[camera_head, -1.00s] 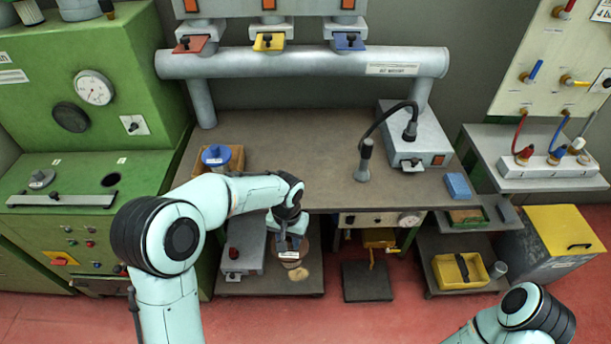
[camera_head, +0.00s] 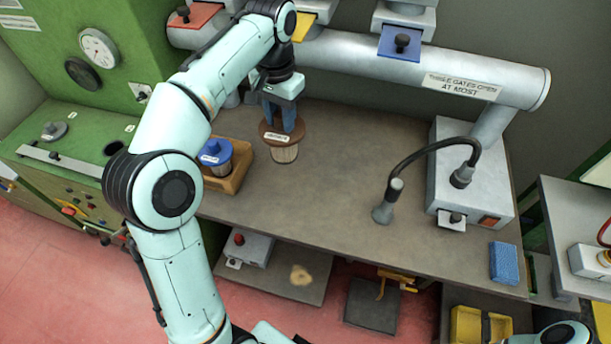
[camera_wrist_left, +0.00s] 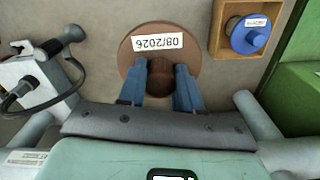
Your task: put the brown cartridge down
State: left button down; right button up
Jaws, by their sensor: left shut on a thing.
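The brown cartridge (camera_head: 284,154) has a round brown lid with a white label and a pale ribbed body. My left gripper (camera_head: 283,128) is shut on the knob of its lid from above. The cartridge is upright over the bench top (camera_head: 330,170), right of the wooden tray; I cannot tell whether its base touches the bench. In the left wrist view the lid (camera_wrist_left: 190,65) shows between and beyond the blue fingers (camera_wrist_left: 160,88), its label reading 08/2026. The body is hidden there. My right gripper is out of view; only part of that arm shows at the lower right.
A wooden tray (camera_head: 236,182) holds a blue-lidded cartridge (camera_head: 216,153) to the left. A grey box (camera_head: 470,185) with a bent lamp-like arm (camera_head: 420,150) and a blue sponge (camera_head: 505,263) are to the right. The middle of the bench is clear. A large pipe (camera_head: 400,75) runs behind.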

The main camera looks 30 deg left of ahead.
aim_at(280, 132)
pick_arm(q)
jog(key=f, duration=0.3)
jog(key=s+f+b, duration=0.1)
jog(key=f, duration=0.2)
jog(key=f+b, duration=0.1)
jog(key=f, duration=0.1)
jog(key=shift+s+f, duration=0.15)
jog(key=shift+f, duration=0.25)
notch_tip(280, 132, down, 10)
jog(key=b, duration=0.2)
jog(key=shift+w+f, duration=0.25)
jog(key=shift+w, duration=0.05)
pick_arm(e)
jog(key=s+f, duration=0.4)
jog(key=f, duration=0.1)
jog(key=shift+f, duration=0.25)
pick_arm(q)
jog(key=shift+f, duration=0.1)
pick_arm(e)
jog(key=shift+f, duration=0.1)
pick_arm(q)
jog(key=c, duration=0.8)
grip_release()
jog(key=shift+f, duration=0.1)
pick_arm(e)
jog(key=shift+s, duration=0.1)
